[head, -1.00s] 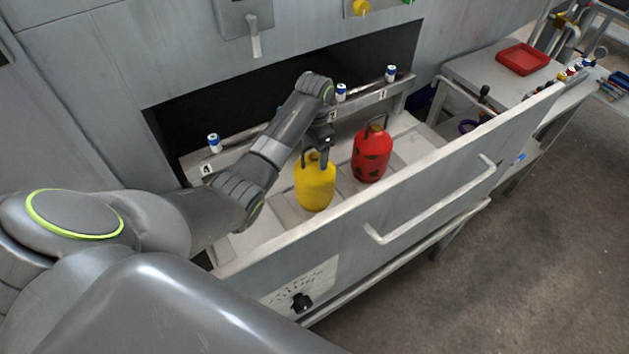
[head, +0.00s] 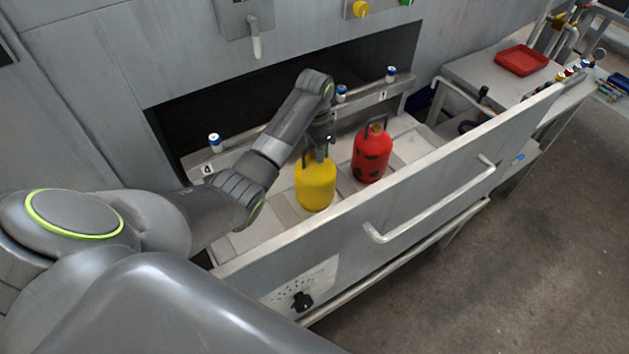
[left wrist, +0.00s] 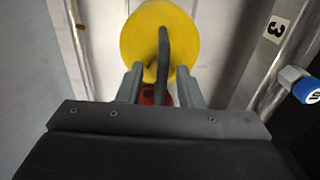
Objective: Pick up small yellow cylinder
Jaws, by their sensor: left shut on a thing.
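The small yellow cylinder (head: 315,187) stands upright in the conveyor trough, with a dark handle on top. It also shows in the left wrist view (left wrist: 135,40), seen from above. My left gripper (head: 318,155) is above it, and in the left wrist view its two fingers (left wrist: 160,75) are on either side of the dark handle (left wrist: 163,60), shut on it. My right gripper is not in view.
A red cylinder (head: 371,154) stands just right of the yellow one. The trough's front wall (head: 400,190) with a handrail lies in front. Blue-and-white knobs (head: 341,93) line the back rail. A red tray (head: 522,60) sits on a side table.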

